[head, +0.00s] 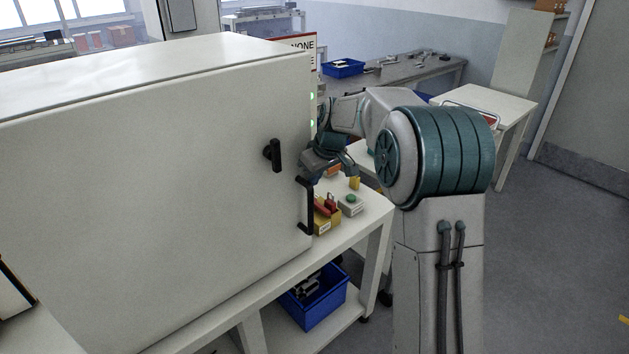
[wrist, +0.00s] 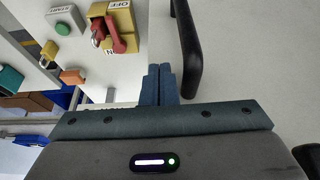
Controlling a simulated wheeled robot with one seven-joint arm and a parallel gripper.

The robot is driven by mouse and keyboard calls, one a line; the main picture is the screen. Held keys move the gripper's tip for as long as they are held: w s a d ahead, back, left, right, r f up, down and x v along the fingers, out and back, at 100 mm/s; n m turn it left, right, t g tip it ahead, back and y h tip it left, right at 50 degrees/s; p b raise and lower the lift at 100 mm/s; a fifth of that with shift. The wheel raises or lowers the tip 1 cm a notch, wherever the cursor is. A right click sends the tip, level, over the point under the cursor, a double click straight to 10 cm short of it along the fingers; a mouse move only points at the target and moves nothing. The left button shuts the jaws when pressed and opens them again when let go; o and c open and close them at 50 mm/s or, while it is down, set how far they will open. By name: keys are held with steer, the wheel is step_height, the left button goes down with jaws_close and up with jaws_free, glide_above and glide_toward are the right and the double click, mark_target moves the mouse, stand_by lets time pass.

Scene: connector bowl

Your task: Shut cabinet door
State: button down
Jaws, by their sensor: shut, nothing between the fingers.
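The cabinet (head: 160,60) is a large white box on a bench. Its white door (head: 130,220) faces me and looks flush or nearly flush; I cannot tell whether a small gap is left. A black vertical handle (head: 308,207) is at the door's right edge, with a black latch knob (head: 274,155) above it to the left. My gripper (head: 322,168) is just right of the door's edge, near the top of the handle. In the wrist view my gripper's fingers (wrist: 159,84) are shut and empty, close beside the handle (wrist: 187,55); contact cannot be told.
A blue bin (head: 318,305) sits on the shelf below. The floor at right is open.

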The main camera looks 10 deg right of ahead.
steer(key=s+d+r+b, duration=0.25)
steer(key=s+r, duration=0.35)
steer(key=r, duration=0.3)
steer(key=s+d+f+m+h, duration=0.1)
steer(key=s+f+m, duration=0.1)
steer(key=s, duration=0.8)
steer(key=s+d+f+m, duration=0.1)
steer(key=s+f, duration=0.4)
steer(key=s, duration=0.6)
steer(key=s+f+m+h+p, duration=0.1)
steer(key=s+f+m, duration=0.2)
steer(key=s, duration=0.8)
steer(key=shift+d+f+m+g+h, duration=0.15)
steer(key=shift+d+m+g+h, duration=0.15)
steer(key=shift+d+m, duration=0.1)
